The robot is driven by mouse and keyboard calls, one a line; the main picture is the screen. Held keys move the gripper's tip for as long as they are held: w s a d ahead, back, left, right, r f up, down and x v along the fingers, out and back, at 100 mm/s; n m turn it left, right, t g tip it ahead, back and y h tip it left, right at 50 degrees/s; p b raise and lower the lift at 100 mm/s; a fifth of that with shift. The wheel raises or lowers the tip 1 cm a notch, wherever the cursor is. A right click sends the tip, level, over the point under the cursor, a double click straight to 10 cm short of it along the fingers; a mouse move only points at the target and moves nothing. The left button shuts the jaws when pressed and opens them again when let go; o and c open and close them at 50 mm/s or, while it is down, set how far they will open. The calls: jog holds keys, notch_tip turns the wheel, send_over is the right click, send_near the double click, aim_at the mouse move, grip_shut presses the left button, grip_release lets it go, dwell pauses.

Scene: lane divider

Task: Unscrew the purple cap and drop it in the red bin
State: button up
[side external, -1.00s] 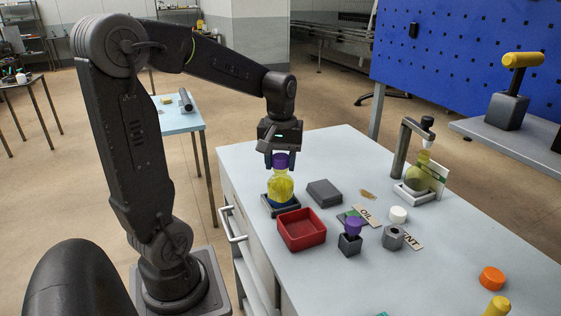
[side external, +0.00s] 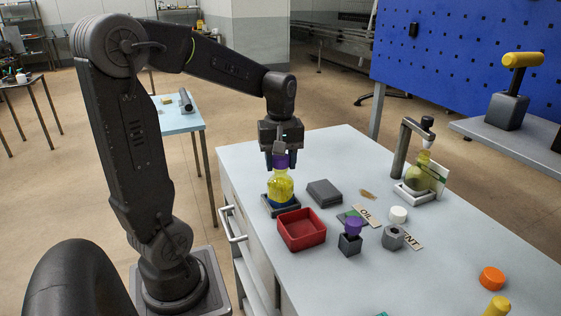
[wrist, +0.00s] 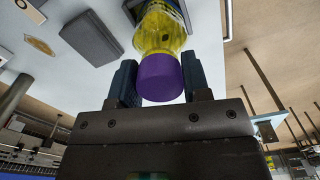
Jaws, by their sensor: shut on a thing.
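The purple cap (side external: 281,161) sits on top of a bottle of yellow liquid (side external: 281,187). The bottle stands upright in a dark square holder (side external: 282,206) with blue at its base. My gripper (side external: 281,163) points straight down from above and is shut on the purple cap. In the wrist view the cap (wrist: 160,78) lies between the two fingers (wrist: 159,84), with the bottle (wrist: 160,32) beyond it. The red bin (side external: 302,242) stands just in front of the bottle holder and looks empty. I cannot tell whether the cap's thread is loose.
A grey block (side external: 325,193) lies right of the bottle. A purple funnel-like piece (side external: 354,226) on a dark block, a grey hex piece (side external: 393,237) and a white cap (side external: 398,214) stand farther right. A flask on a stand (side external: 417,178) is behind them. An orange cap (side external: 492,278) lies front right.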

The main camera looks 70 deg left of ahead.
jog(key=shift+n, duration=0.8)
jog(key=shift+n, duration=0.9)
jog(key=shift+n, duration=0.8)
